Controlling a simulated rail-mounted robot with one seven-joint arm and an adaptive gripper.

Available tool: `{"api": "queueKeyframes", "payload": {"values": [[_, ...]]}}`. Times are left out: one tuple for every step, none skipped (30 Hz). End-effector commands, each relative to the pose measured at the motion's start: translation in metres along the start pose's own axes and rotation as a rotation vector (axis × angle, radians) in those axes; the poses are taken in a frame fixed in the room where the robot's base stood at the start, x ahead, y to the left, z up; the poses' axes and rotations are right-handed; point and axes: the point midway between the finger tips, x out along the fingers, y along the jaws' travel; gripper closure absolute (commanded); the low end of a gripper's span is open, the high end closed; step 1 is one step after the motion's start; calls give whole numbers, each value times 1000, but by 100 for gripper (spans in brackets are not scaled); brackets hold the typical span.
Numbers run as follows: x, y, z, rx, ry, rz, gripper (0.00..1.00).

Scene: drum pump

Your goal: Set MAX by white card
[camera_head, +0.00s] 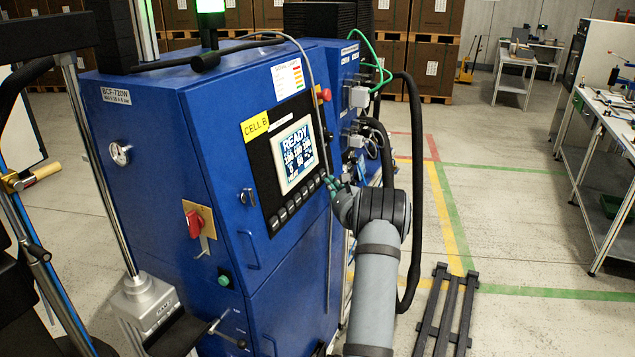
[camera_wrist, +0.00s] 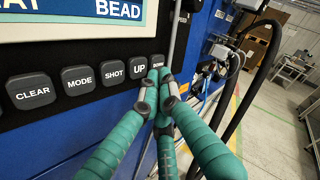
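The blue cabinet (camera_head: 220,110) carries a black control panel with a lit screen (camera_head: 295,153) reading READY above rows of numbers too small to read surely. A white card (camera_head: 288,78) with coloured lines is fixed above the panel. In the wrist view a row of dark buttons runs below the screen: CLEAR (camera_wrist: 30,91), MODE (camera_wrist: 80,78), SHOT (camera_wrist: 112,70), UP (camera_wrist: 139,68) and a partly hidden DOWN (camera_wrist: 158,62). My gripper (camera_wrist: 160,88), with green fingers, is shut and empty. Its tips are just below UP and DOWN; I cannot tell whether they touch. It also shows in the head view (camera_head: 331,183).
A yellow CELL B label (camera_head: 256,127) sits above the screen. A red rotary switch (camera_head: 194,224) and a green button (camera_head: 224,281) are lower left. Black hoses (camera_head: 413,200) hang right of the cabinet. A dark pallet (camera_head: 446,310) lies on the floor; a workbench (camera_head: 600,150) stands right.

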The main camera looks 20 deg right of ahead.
Motion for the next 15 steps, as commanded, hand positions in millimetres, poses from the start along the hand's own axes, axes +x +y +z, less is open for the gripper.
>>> {"api": "queueKeyframes", "payload": {"values": [[-4, -3, -5, 1, 3, -3, 100], [-6, -5, -7, 1, 4, -3, 100], [-9, -6, -9, 0, 3, -2, 100], [-11, -8, -10, 1, 3, -2, 100], [-14, -10, -12, 1, 3, -3, 100], [-16, -12, -14, 0, 3, -3, 100], [-18, -13, -15, 0, 2, -3, 100], [-20, -15, -17, 0, 3, -3, 100], [-22, -16, -18, 0, 2, -3, 100], [-24, -17, -18, 0, 2, -2, 100], [-25, -18, -19, 0, 1, -1, 100], [-26, -19, -20, 0, 1, -1, 100], [-27, -19, -20, 1, 1, -1, 100], [-28, -20, -21, 1, 1, -1, 100], [-28, -20, -21, 1, 1, -1, 100]]}}
